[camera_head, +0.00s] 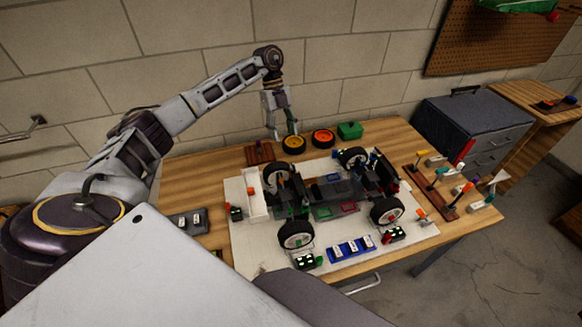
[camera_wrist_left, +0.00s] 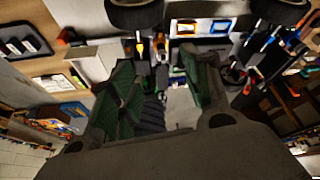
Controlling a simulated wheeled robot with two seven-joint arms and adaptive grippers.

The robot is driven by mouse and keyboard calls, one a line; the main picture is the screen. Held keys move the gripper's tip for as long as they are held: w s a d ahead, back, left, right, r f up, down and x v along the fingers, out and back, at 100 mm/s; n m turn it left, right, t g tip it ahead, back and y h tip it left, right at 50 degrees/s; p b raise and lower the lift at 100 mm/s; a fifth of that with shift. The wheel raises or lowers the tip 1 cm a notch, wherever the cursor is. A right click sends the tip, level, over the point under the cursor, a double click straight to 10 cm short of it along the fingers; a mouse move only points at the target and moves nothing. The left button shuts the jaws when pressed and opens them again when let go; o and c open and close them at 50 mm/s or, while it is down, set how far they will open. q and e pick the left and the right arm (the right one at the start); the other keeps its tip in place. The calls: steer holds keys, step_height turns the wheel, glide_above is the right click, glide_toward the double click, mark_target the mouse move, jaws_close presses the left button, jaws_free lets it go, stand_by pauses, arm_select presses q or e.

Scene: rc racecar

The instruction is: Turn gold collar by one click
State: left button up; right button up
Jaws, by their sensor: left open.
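The RC car chassis (camera_head: 335,193) stands on a white mat (camera_head: 250,235) on the wooden bench, with its black tyres at the corners. My left gripper (camera_head: 284,132) is behind the car near the wall, pointing down, open and empty. In the left wrist view its two green-padded fingers (camera_wrist_left: 160,75) are spread apart. Beyond the fingertips, that view shows a small yellow-orange part (camera_wrist_left: 139,47) by the car's wheels. I cannot tell for certain whether it is the gold collar. The collar is too small to make out in the head view.
A yellow-orange ring (camera_head: 293,143), an orange ring (camera_head: 322,136) and a green box (camera_head: 350,130) stand behind the car. A red-brown rack of tools (camera_head: 447,205) is at right. A blue tray (camera_head: 350,248) lies in front. A grey drawer cabinet (camera_head: 475,120) stands farther right.

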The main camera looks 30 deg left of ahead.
mark_target(291, 167)
arm_select(q)
steer(key=shift+f, duration=0.15)
steer(key=p+x, duration=0.1)
steer(key=x, duration=1.2)
steer(key=shift+d+f, duration=0.1)
steer(key=shift+s+f, duration=0.1)
steer(key=shift+f, duration=0.05)
arm_select(e)
steer(key=shift+s+a+r, duration=0.2)
steer(key=shift+a+r, duration=0.15)
steer(key=shift+r, duration=0.4)
arm_select(q)
steer(key=c, duration=1)
arm_select(e)
steer(key=shift+a, duration=0.1)
